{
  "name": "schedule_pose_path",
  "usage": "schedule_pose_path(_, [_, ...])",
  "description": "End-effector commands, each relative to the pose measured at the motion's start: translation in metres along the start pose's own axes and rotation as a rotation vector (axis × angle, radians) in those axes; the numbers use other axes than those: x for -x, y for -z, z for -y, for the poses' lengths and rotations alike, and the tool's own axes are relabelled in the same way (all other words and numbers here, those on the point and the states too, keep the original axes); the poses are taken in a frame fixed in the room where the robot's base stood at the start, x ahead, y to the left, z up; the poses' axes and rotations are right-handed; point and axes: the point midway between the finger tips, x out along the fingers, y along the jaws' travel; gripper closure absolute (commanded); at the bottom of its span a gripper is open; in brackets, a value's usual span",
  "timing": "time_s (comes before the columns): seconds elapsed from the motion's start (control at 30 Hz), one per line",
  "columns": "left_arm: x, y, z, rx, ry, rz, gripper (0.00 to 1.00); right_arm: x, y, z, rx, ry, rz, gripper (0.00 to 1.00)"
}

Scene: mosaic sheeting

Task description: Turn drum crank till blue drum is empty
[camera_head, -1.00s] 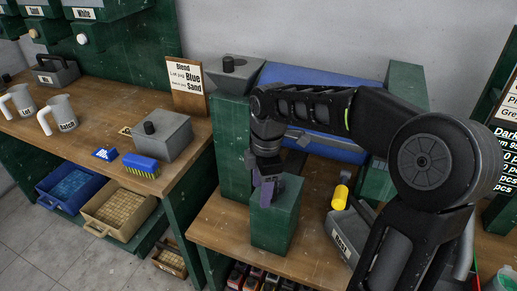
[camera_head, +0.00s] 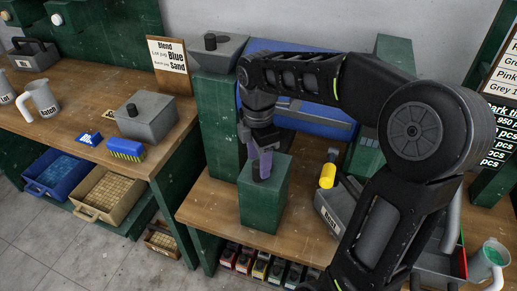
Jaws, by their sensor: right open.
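The blue drum (camera_head: 318,115) lies across the bench at the back, between green posts, partly hidden by my right arm. A green block (camera_head: 263,200) stands on the wooden bench in front of it. My right gripper (camera_head: 261,172) points down at the block's top, its purple-grey fingers open around or beside a small dark knob (camera_head: 257,171). I cannot tell whether they touch it. No other crank part is clear, and the inside of the drum is hidden. My left gripper is out of view.
A yellow-handled tool (camera_head: 328,172) and a grey bin (camera_head: 328,208) stand right of the block. A green post (camera_head: 213,120) rises to its left. The left bench holds a grey box (camera_head: 147,122), a brush (camera_head: 125,149) and a jug (camera_head: 41,100). Bench front (camera_head: 215,210) is bare.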

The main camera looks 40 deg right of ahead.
Motion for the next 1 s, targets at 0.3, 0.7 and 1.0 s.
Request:
schedule_pose_path(0.3, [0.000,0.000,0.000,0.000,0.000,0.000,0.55,-0.035,0.000,0.000,-0.001,0.000,-0.001,0.46])
schedule_pose_path(0.7, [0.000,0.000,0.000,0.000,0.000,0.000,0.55,-0.037,0.000,0.000,-0.001,-0.001,-0.001,0.55])
schedule_pose_path(1.0, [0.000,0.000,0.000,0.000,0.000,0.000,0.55,-0.037,0.000,0.000,-0.001,-0.001,-0.001,0.79])
